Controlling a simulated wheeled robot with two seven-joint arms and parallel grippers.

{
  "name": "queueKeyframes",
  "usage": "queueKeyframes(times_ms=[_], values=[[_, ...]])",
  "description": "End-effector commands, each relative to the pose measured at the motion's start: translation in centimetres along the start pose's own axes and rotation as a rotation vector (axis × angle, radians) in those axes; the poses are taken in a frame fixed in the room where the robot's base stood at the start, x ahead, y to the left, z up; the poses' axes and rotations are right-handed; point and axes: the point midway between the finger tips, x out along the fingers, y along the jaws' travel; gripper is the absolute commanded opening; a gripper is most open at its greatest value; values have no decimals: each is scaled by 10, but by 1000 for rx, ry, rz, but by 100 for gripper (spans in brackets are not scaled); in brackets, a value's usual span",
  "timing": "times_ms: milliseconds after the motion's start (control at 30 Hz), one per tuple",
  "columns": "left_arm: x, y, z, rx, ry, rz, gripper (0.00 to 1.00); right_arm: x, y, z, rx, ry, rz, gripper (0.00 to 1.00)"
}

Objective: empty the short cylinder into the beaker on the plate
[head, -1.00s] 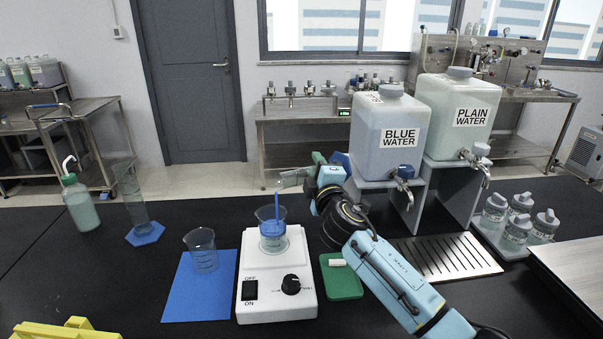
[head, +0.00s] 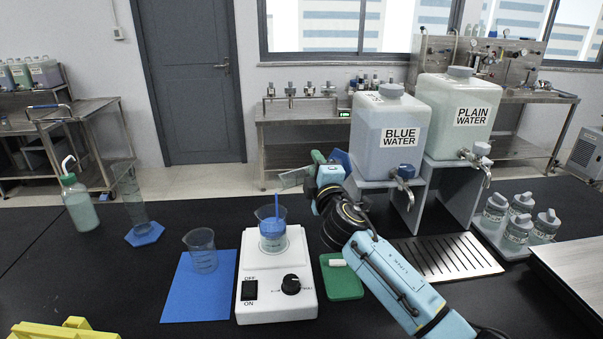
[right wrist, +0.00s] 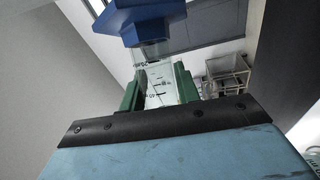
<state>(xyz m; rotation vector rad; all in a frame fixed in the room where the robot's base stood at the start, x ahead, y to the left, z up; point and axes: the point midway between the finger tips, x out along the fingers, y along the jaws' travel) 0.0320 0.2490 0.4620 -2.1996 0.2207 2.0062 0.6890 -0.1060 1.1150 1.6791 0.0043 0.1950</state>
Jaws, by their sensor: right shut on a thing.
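The short cylinder (head: 294,178) is clear with a blue base (head: 341,160). It lies tipped nearly on its side, mouth to the left, above and a little right of the beaker (head: 271,238). My right gripper (head: 317,160) is shut on it; in the right wrist view the green fingers (right wrist: 158,88) flank the clear, marked wall (right wrist: 157,78) under the blue base (right wrist: 147,22). The beaker stands upright on the white plate (head: 252,308) and holds bluish liquid and a blue rod (head: 276,205). I cannot see any stream or what liquid is in the cylinder. My left gripper is out of view.
An empty-looking beaker (head: 202,252) stands on a blue mat (head: 190,300) left of the plate. A tall cylinder (head: 130,195) stands farther left near a wash bottle (head: 78,205). A green pad (head: 344,285) lies right of the plate. Two water tanks (head: 388,135) stand behind my right arm.

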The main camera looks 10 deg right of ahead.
Motion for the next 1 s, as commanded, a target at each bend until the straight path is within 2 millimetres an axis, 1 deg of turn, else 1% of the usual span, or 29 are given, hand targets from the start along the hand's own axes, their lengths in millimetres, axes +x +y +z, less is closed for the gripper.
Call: queueKeyframes(times_ms=[1000], values=[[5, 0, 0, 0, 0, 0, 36, 0, 3, -2, -50, 10, 22, 6]])
